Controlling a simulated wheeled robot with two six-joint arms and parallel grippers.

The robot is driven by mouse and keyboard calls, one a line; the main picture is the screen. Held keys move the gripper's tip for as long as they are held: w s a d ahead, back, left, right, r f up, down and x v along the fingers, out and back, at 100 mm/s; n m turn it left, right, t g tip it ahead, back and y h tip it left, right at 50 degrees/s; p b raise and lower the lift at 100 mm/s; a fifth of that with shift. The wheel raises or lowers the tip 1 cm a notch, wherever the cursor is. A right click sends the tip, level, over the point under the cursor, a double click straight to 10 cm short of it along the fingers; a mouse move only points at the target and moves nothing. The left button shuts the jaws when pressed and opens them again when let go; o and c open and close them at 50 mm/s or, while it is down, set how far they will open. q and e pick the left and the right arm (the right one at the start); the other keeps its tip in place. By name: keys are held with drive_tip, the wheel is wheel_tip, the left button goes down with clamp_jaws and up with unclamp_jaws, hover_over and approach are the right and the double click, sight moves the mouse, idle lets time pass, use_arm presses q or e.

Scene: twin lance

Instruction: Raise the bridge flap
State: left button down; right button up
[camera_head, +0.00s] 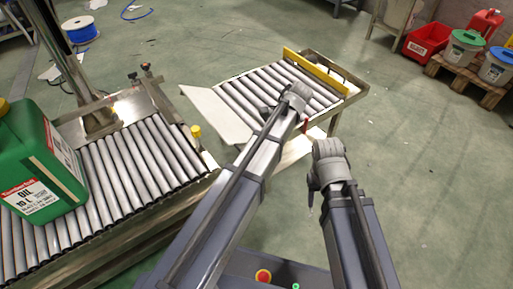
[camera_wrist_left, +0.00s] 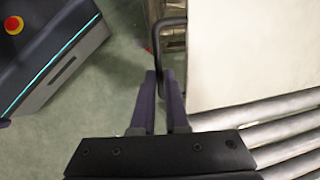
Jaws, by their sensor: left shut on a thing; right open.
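The bridge flap (camera_head: 215,112) is a pale flat panel at the near left end of the far roller conveyor, beside the left conveyor. I cannot tell its exact tilt. In the left wrist view the flap (camera_wrist_left: 245,55) fills the upper right, with a dark bar handle (camera_wrist_left: 160,40) at its edge. My left gripper (camera_wrist_left: 162,82) is shut on this handle; in the head view its wrist largely hides the grip. My right gripper (camera_head: 315,187) is open and empty, to the right of the left arm and apart from the flap.
The left roller conveyor (camera_head: 128,160) carries a green oil canister (camera_head: 40,160). The far conveyor (camera_head: 275,85) has a yellow side rail (camera_head: 318,70). Bins on a pallet (camera_head: 465,75) stand at the far right. The floor at right is clear.

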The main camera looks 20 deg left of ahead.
use_arm(q)
drive_tip(key=shift+w+d+r, duration=0.15)
drive_tip(key=shift+w, duration=0.1)
use_arm(e)
drive_tip(key=shift+f, duration=0.1)
use_arm(q)
drive_tip(key=c, duration=0.9)
unclamp_jaws()
drive_tip(key=shift+r, duration=0.15)
